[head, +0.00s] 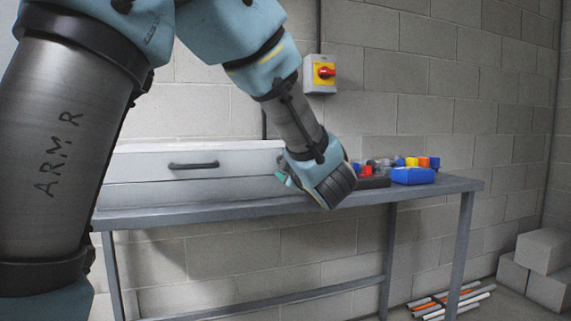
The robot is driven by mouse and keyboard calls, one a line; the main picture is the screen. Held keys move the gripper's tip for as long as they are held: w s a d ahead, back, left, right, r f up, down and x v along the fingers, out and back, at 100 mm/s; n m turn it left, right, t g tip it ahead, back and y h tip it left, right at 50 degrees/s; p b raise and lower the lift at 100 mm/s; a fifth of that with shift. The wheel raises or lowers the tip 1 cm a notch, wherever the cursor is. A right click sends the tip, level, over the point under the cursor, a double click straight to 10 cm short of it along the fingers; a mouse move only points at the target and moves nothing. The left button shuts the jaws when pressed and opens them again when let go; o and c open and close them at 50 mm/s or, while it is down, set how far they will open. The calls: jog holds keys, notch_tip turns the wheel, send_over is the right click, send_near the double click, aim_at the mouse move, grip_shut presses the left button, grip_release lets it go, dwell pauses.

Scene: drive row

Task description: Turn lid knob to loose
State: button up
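A long white case (140,165) with a pale lid lies on the grey bench, with a dark bar handle (193,165) on its front. I cannot make out a lid knob; it may be hidden behind my arm. My gripper (330,188) is at the right end of the case, in front of it in the picture. Its fingers are turned so that I cannot see whether they are apart or hold anything. I cannot tell whether it touches the case.
Right on the bench (458,184) are a blue bin (412,176) with coloured parts and a dark tray (373,182). Pipes (450,303) and concrete blocks (541,252) lie on the floor.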

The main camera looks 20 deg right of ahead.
jog(key=s+a, duration=0.1)
jog(key=s, duration=0.9)
jog(key=shift+s+a, duration=0.15)
jog(key=shift+s, duration=0.1)
jog(key=shift+s, duration=0.1)
